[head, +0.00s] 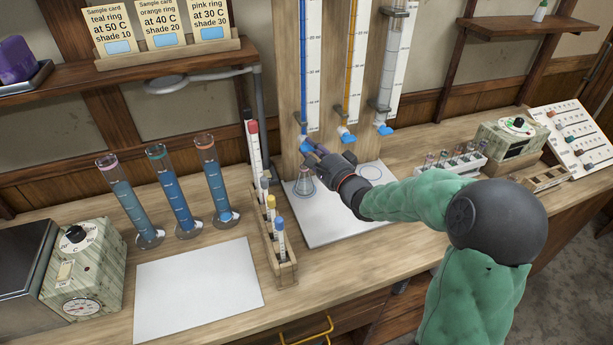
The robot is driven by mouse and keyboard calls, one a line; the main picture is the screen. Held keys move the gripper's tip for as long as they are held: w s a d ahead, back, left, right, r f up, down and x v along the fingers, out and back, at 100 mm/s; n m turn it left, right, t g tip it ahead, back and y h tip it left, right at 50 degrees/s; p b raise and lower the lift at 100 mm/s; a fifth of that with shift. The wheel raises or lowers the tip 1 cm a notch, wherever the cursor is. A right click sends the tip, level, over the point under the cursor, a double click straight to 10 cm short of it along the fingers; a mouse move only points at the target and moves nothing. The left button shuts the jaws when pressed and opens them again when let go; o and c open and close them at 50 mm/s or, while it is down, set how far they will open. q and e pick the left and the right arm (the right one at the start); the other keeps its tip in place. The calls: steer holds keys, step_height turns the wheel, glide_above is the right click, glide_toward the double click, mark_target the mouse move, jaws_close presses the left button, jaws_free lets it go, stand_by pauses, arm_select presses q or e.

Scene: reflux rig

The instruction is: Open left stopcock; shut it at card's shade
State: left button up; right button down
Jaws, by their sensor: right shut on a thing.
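Three burettes hang on a wooden stand: the left one (304,60) holds blue liquid, the middle one (351,60) orange, and the right one (392,60) looks pale. The left stopcock (304,139) is mostly hidden by my right gripper (311,148), which is shut on it. A conical flask (305,184) stands below on a white board (338,222); its liquid is hard to make out. Three sample cards (160,24) on the shelf read teal 50 C shade 10, orange 40 C shade 20, pink 30 C shade 30. My left gripper is out of view.
Ringed cylinders of blue liquid stand left: pink (127,195), teal (174,190), orange (215,185). A white sheet (198,288) lies clear in front. A rack (280,262) of capped tubes stands beside the board. Dial boxes stand left (85,270) and right (510,138).

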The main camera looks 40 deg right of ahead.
steer(key=shift+w+a+r+m, duration=0.1)
steer(key=shift+a+m, duration=0.3)
steer(key=shift+m, duration=0.5)
steer(key=m+t, duration=0.1)
steer(key=m, duration=0.2)
steer(key=shift+a+h+p, duration=0.2)
steer(key=shift+h+p, duration=0.1)
steer(key=m+h, duration=0.1)
steer(key=m, duration=0.3)
steer(key=shift+m+t, duration=0.3)
